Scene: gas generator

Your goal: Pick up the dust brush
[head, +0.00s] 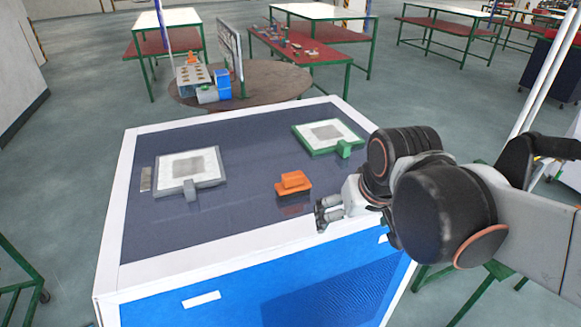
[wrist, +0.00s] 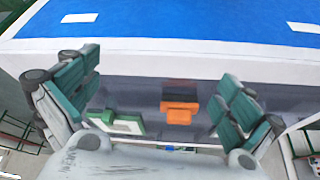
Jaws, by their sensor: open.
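The dust brush (head: 293,183) is an orange block with a dark lower edge. In the head view it lies on the dark top of the blue cabinet (head: 230,240), right of the middle. In the wrist view the brush (wrist: 180,109) shows between my fingers, farther off. My gripper (head: 324,213) is near the cabinet's right front edge, to the right of the brush and apart from it. In the wrist view my gripper (wrist: 160,95) has its two green-padded fingers wide apart with nothing between them.
A grey-framed panel (head: 188,168) lies at the left of the cabinet top and a green-framed panel (head: 327,135) at the back right. A white raised rim borders the top. The surface around the brush is clear. A round table (head: 270,80) stands behind.

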